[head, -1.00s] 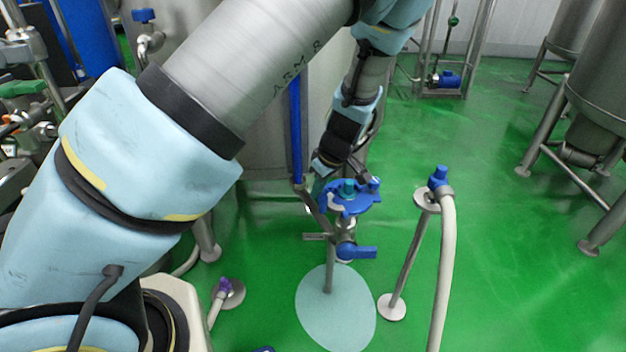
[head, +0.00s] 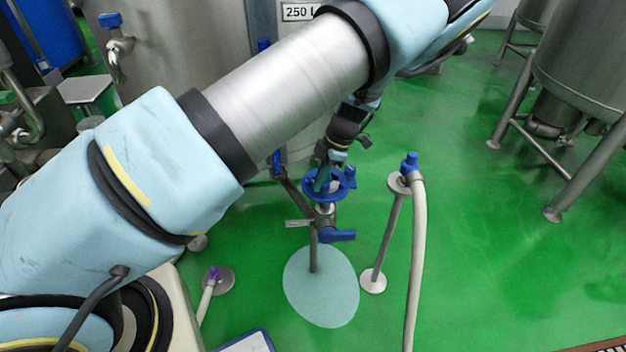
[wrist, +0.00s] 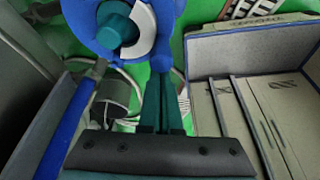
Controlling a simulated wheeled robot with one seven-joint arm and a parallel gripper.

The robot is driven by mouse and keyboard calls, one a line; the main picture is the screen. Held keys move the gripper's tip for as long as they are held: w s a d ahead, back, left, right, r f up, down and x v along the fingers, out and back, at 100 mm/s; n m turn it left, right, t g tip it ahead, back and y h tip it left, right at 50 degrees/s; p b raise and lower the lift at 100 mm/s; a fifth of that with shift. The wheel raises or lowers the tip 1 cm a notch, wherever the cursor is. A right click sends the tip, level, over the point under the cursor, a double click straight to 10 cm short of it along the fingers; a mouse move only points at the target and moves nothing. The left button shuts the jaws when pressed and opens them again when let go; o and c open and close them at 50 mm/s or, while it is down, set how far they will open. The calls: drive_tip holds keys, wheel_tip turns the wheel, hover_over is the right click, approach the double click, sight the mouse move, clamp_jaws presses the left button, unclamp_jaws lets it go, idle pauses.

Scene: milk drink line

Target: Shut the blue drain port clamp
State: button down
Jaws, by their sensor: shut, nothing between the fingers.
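The blue drain port clamp (head: 345,190) sits on top of a valve on a thin stand in the head view. In the wrist view it is at the top (wrist: 90,28), a blue disc with a teal knob (wrist: 118,24) and a pale curved band. My gripper (head: 322,182) points down at the clamp in the head view. In the wrist view my gripper's teal fingers (wrist: 161,78) are together, with their tips beside a small blue knob at the clamp's lower right edge. Whether they touch it is unclear. The clamp's latch is partly hidden by my gripper.
A blue valve handle (head: 337,235) sticks out below the clamp. A hose stand with a blue-topped fitting (head: 410,163) stands to the right. Tanks (head: 590,65) stand at the upper right. A grey box (wrist: 258,50) is at right in the wrist view. Green floor is open at right.

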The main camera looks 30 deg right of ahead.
drive_tip(key=shift+d+n, duration=0.2)
drive_tip(key=shift+n, duration=0.2)
drive_tip(key=shift+d, duration=0.45)
drive_tip(key=shift+w, duration=0.1)
